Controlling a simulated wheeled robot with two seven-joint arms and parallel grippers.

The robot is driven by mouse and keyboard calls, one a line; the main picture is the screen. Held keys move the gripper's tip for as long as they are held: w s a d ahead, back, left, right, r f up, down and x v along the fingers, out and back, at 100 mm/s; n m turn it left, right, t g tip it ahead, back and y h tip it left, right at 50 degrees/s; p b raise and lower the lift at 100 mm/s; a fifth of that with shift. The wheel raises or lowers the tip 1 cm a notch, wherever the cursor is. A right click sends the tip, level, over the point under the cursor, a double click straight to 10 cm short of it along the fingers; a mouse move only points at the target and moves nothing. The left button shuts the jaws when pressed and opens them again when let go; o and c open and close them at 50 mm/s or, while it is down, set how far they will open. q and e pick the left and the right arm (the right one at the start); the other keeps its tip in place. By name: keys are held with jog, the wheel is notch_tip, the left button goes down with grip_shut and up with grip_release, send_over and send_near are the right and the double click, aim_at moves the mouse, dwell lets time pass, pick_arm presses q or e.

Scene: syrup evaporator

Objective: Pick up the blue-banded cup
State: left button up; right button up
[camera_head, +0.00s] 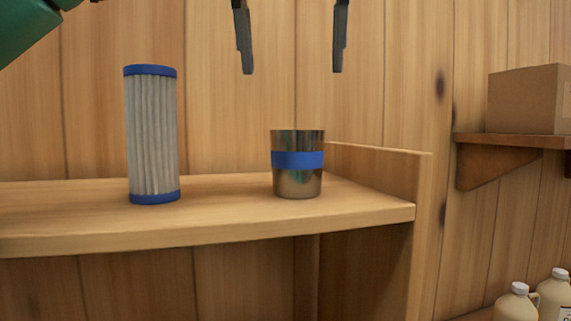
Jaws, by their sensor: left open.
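The blue-banded cup (297,181) is a shiny metal cup with a blue band around its middle. It stands upright on the wooden shelf (230,222), near the shelf's right end. My left gripper (291,72) is above the cup, at the top of the picture, with its two dark fingers spread wide and pointing down. Nothing is between the fingers, and a clear gap separates the fingertips from the cup's rim. My right gripper is not in view.
A pleated filter cartridge (153,135) with blue end caps stands upright on the shelf, left of the cup. A low wooden side board (378,166) edges the shelf on the right. Farther right are a cardboard box (525,98) on a bracket shelf and jugs (515,304) below.

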aim_at(297, 147)
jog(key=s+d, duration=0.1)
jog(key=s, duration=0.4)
pick_arm(q)
jog(key=p+x, duration=0.4)
jog(key=x, duration=0.8)
jog(key=shift+d+p, duration=0.15)
jog(key=shift+p, duration=0.25)
jog(key=shift+w+f, duration=0.1)
jog(key=shift+f, duration=0.2)
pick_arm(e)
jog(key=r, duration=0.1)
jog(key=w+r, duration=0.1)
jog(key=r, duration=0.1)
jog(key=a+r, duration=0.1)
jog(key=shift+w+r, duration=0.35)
pick_arm(q)
jog(key=shift+d, duration=0.1)
jog(key=shift+c, duration=0.3)
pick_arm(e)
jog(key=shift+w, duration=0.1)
pick_arm(q)
jog(key=c, duration=1)
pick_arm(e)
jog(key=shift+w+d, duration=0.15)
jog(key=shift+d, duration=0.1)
